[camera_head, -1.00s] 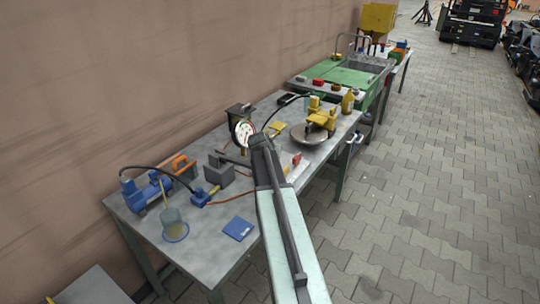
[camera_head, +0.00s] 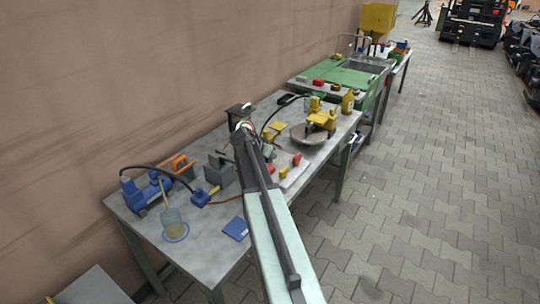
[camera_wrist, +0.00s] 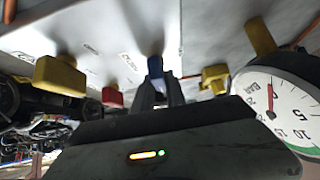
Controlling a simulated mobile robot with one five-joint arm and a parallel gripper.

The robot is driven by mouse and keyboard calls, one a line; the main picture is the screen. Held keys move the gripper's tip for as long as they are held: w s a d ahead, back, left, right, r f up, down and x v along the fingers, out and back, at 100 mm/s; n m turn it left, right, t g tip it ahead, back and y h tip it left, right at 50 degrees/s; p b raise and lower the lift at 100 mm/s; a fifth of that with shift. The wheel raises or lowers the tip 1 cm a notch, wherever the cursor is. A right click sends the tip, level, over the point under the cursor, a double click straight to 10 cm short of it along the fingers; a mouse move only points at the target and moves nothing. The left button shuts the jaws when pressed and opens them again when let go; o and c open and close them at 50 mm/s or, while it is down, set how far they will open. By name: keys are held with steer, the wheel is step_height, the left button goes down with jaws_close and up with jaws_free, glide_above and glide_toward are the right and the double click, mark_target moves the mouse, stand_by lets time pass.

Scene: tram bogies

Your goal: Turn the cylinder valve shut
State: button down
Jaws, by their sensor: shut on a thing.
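In the wrist view a small blue handle (camera_wrist: 155,65) stands out from a pale labelled panel (camera_wrist: 120,40). My gripper (camera_wrist: 157,92) is shut on it, the two grey fingertips at its sides. A red handle (camera_wrist: 112,97) and a yellow handle (camera_wrist: 60,76) are to the left, and another yellow handle (camera_wrist: 215,78) is to the right. I cannot tell from their labels which is the cylinder valve. A round gauge marked BAR (camera_wrist: 285,108) is at the right. In the head view my gripper (camera_head: 241,129) is over the bench, and my arm hides the blue handle.
The grey bench (camera_head: 205,222) holds a blue pump (camera_head: 146,192), a cup on a blue base (camera_head: 174,228), a grey vice (camera_head: 220,172) and a round plate with a yellow part (camera_head: 318,122). Open paving (camera_head: 420,200) lies to the right.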

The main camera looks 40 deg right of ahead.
steer(key=c, duration=1.4)
jaws_free()
steer(key=shift+f, duration=0.1)
steer(key=shift+o, duration=0.2)
